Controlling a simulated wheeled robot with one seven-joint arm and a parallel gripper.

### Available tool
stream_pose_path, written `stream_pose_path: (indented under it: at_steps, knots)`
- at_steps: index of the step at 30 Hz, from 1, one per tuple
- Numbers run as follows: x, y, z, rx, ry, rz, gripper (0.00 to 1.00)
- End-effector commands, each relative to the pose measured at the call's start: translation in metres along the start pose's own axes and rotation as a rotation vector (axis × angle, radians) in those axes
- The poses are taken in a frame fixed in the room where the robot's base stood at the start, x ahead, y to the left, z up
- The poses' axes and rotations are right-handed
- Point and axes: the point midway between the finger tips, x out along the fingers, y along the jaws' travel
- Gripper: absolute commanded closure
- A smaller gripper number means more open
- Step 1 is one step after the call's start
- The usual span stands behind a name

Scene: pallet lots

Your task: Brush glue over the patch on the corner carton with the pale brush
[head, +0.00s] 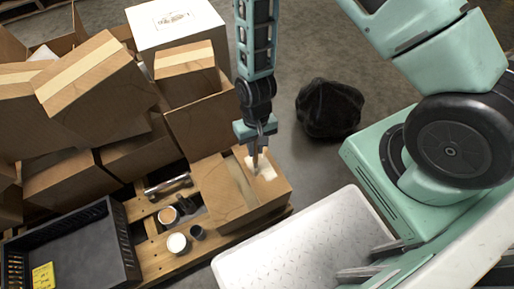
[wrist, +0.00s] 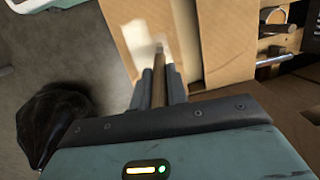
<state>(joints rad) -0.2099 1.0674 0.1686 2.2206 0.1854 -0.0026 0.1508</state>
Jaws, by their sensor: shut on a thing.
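The corner carton (head: 232,206) is a brown box at the near right corner of the wooden pallet. A pale patch (head: 263,168) lies on its top, and the patch also shows in the wrist view (wrist: 146,58). My gripper (head: 257,146) points down over the carton. It is shut on a thin brown handle (wrist: 160,88), which I take for the brush. The brush's lower end is at or just above the patch; I cannot tell whether it touches. Its bristles are not clear in either view.
A black crate (head: 122,240) stands at left. Stacked cartons (head: 98,72) rise behind. A black bag (head: 329,108) lies on the floor at right.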

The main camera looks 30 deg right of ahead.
Motion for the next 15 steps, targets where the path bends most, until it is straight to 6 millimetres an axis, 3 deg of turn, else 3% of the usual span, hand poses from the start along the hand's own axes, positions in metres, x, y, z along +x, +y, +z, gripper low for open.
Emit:
stream_pose_path:
  at_steps: [6,15]
  knots:
    - [-0.002,0.000,-0.012,0.000,0.003,0.000,1.00]
    - [-0.001,0.000,-0.014,0.001,0.004,0.000,1.00]
